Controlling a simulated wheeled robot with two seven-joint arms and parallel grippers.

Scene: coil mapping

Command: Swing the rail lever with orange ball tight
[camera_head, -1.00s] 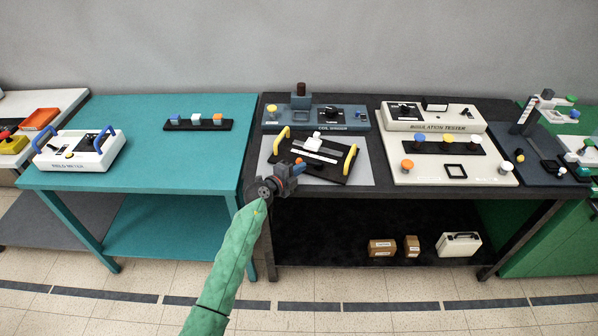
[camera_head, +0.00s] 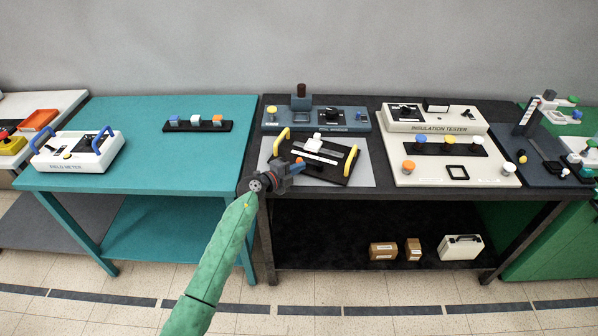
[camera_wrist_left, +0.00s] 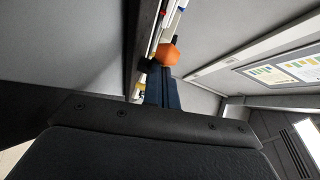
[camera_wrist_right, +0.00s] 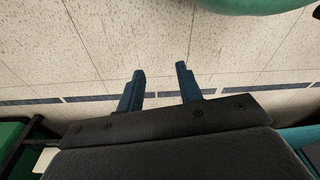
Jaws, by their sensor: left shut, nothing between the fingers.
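The orange ball (camera_head: 299,160) of the rail lever shows small at the left side of the black rail plate (camera_head: 337,176), which has two yellow handles. In the left wrist view the orange ball (camera_wrist_left: 167,55) is just beyond the blue fingertips, seemingly close to them; I cannot tell whether they touch. My left gripper (camera_head: 298,168) is shut and empty, low over the plate's left part, and hides some of it. The lever's arm is mostly hidden. My right gripper (camera_wrist_right: 160,68) is open and empty, with floor behind it; it is not in the head view.
The plate lies on a grey mat (camera_head: 374,183) on the dark bench. Behind is the blue coil winder (camera_head: 355,122); to the right is the cream insulation tester (camera_head: 440,128) with a knob panel. The teal table (camera_head: 190,165) at left has free room.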

